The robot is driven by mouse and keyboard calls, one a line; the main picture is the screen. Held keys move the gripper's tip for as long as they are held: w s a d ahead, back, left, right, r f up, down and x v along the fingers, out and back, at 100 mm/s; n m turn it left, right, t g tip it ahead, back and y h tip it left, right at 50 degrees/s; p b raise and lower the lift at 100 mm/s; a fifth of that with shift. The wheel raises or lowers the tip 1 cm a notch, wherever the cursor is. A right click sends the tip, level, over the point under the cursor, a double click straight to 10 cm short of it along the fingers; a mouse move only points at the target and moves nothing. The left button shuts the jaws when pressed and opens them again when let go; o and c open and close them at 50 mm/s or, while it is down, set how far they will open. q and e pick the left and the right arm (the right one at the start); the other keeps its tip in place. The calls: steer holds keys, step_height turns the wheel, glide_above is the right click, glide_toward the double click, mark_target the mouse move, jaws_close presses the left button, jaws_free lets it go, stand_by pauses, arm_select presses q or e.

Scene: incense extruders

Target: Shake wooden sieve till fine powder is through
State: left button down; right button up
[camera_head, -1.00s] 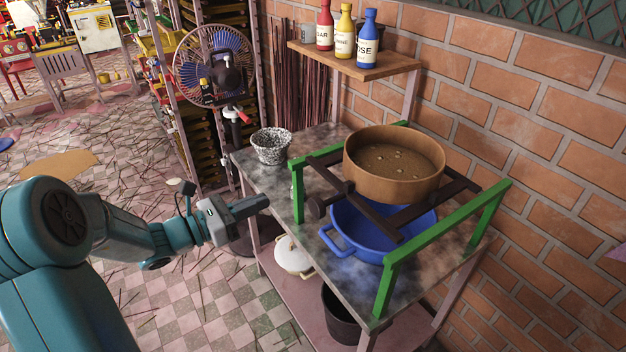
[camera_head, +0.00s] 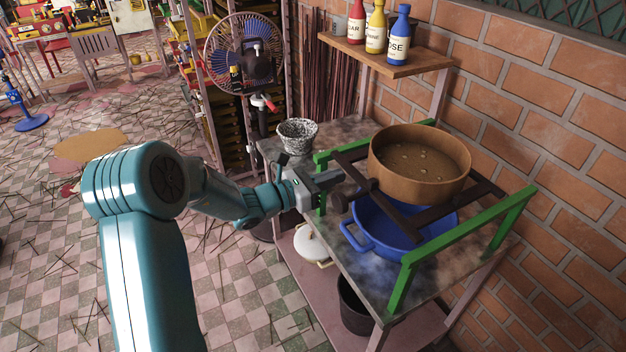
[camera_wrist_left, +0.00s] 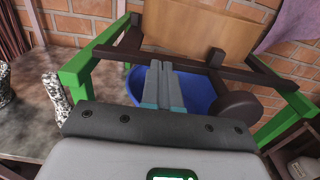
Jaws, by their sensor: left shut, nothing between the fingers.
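The round wooden sieve (camera_head: 417,184) holds brown powder with several pale lumps on top. It sits on a dark sliding frame (camera_head: 440,213) between green rails (camera_head: 470,236), above a blue basin (camera_head: 385,240). A dark round knob (camera_head: 341,202) is at the frame's near left end. My left gripper (camera_head: 335,178) is shut and empty, just left of the frame and close to the knob. In the left wrist view its fingers (camera_wrist_left: 161,75) point at the sieve wall (camera_wrist_left: 205,28), with the knob (camera_wrist_left: 238,105) to their right. Whether they touch the frame is unclear. My right gripper is out of view.
The stone-topped table (camera_head: 345,255) carries the green stand and a speckled pot (camera_head: 297,137) at its back left. A shelf with bottles (camera_head: 376,30) hangs by the brick wall. A fan (camera_head: 243,55) stands behind. A white lidded pot (camera_head: 310,244) and dark bucket (camera_head: 355,308) are below.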

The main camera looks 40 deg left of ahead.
mark_target(349, 172)
arm_select(q)
steer(key=shift+w+d, duration=0.25)
steer(key=shift+w, duration=0.35)
steer(key=shift+w+d+f, duration=0.15)
steer(key=shift+w, duration=0.15)
steer(key=b+x, duration=0.2)
steer(key=x, duration=0.2)
steer(key=shift+w+d, duration=0.1)
steer(key=shift+r, duration=0.25)
